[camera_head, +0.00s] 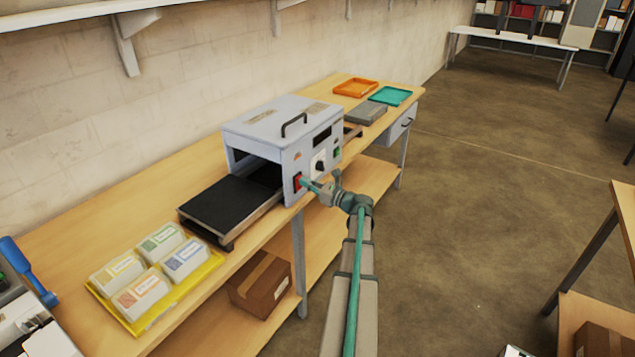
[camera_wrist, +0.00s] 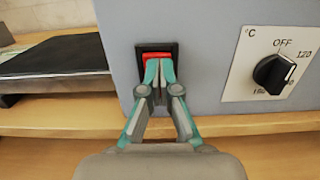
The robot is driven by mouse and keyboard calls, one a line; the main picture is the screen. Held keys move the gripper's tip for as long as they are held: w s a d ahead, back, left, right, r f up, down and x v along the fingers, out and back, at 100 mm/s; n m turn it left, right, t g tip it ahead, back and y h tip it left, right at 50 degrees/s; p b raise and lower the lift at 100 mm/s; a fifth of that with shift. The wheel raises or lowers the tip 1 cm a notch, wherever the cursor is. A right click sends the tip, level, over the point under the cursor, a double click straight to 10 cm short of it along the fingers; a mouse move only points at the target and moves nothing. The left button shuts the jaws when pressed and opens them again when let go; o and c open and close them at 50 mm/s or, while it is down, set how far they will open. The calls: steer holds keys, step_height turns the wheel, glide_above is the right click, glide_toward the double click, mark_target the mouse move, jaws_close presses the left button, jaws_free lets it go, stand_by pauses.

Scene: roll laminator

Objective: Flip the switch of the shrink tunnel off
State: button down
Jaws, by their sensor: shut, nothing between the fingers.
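The shrink tunnel (camera_head: 285,135) is a grey box with a black handle on top, standing on the wooden bench. Its red switch (camera_head: 298,182) is low on the front face, and in the wrist view the switch (camera_wrist: 155,57) sits in a black frame. My gripper (camera_wrist: 159,64) is shut and empty, its fingertips right at the switch and covering its lower part. Whether they touch it I cannot tell. In the head view my gripper (camera_head: 307,184) reaches the switch from the right. The switch's exact position is partly hidden.
A temperature knob (camera_wrist: 273,73) is right of the switch. A black conveyor (camera_head: 230,208) extends left from the tunnel. A yellow tray (camera_head: 137,327) holds several wrapped packs. Orange (camera_head: 356,87) and teal (camera_head: 390,96) trays lie behind.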

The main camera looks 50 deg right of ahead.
steer(key=shift+r, duration=0.1)
steer(key=s+d+r+b, duration=0.1)
steer(key=s+r+b, duration=0.1)
steer(key=s, duration=1.1)
steer(key=shift+s+r+b, duration=0.15)
steer(key=shift+s+b, duration=0.25)
steer(key=shift+b, duration=0.4)
steer(key=shift+d, duration=0.1)
